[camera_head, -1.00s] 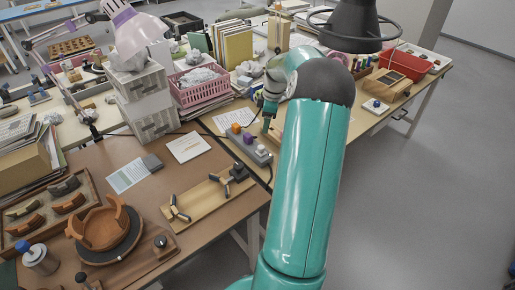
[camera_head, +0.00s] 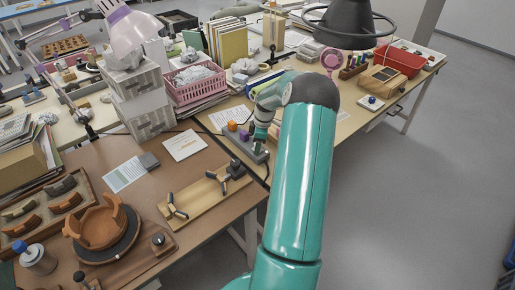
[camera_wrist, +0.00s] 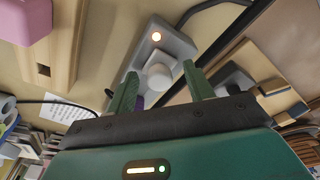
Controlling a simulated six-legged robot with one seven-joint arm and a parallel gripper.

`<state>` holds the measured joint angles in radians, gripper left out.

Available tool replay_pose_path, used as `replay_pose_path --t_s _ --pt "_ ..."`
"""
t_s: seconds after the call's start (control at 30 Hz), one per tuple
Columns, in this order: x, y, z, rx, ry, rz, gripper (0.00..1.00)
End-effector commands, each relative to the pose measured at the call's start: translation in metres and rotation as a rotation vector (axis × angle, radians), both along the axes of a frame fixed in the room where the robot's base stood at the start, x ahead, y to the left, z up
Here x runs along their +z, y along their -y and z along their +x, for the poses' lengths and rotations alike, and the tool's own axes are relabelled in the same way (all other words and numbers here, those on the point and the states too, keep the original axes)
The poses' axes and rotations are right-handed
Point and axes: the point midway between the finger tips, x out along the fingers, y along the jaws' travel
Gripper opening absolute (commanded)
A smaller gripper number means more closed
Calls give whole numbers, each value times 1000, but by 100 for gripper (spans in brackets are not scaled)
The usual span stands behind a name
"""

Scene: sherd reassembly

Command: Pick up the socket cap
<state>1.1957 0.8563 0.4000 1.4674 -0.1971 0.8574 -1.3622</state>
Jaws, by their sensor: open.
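A grey socket strip (camera_head: 247,148) lies on the workbench in the head view, with my gripper (camera_head: 261,146) down over its near end. In the wrist view the strip (camera_wrist: 170,40) runs up from between my fingers and shows a small glowing light. A pale, rounded piece that looks like the socket cap (camera_wrist: 158,76) sits on the strip between the two green fingertips of my gripper (camera_wrist: 160,80). The fingers are open, one on each side of it; I cannot tell whether either touches it. In the head view the arm hides this cap.
A wooden board with dark clamps (camera_head: 195,202) lies on the near brown table. A pink basket (camera_head: 196,87) stands behind. A dark cable (camera_wrist: 205,8) leaves the strip.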

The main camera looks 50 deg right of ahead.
Motion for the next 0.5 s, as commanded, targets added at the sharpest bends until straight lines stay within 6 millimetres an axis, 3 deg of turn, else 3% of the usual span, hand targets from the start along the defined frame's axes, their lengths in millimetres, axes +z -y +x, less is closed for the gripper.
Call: replay_pose_path --t_s 0.17,0.4,0.5 --pt "0 0 0 0 1 -1 52" --pt "1 0 0 0 1 -1 5" --pt "1 0 0 0 1 -1 4"
